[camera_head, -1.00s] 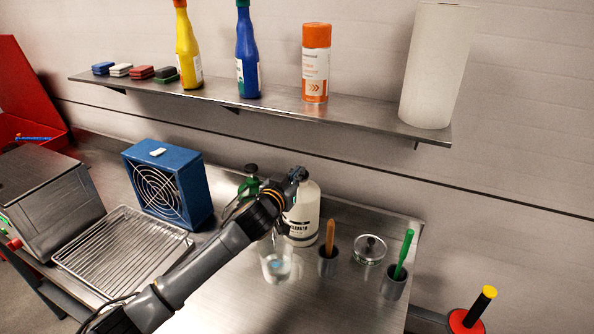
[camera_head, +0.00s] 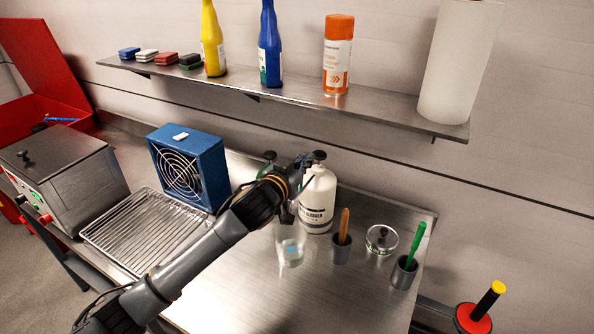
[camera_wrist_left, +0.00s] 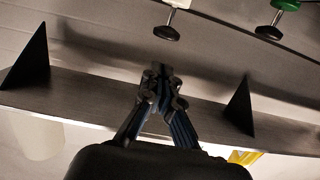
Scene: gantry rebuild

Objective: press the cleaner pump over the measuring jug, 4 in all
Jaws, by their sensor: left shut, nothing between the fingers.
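The cleaner bottle (camera_head: 318,205) is white with a dark label and stands upright on the steel worktop. Its black pump head (camera_head: 319,155) shows at the top, and a black pump head also shows in the left wrist view (camera_wrist_left: 166,32). The clear measuring jug (camera_head: 290,248) stands in front and slightly left of the bottle, with a little bluish content. My left gripper (camera_head: 303,161) is shut and empty, close beside the pump head in the head view. Its fingertips are together in the left wrist view (camera_wrist_left: 160,75), apart from the pump head there. My right gripper is not in view.
A green-collared dispenser (camera_wrist_left: 285,5) stands left of the cleaner, partly hidden by my arm. Cups with an orange handle (camera_head: 341,248) and a green handle (camera_head: 403,272) stand right. A blue fan (camera_head: 187,168) and wire rack (camera_head: 140,232) are left. A shelf (camera_head: 290,95) hangs above.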

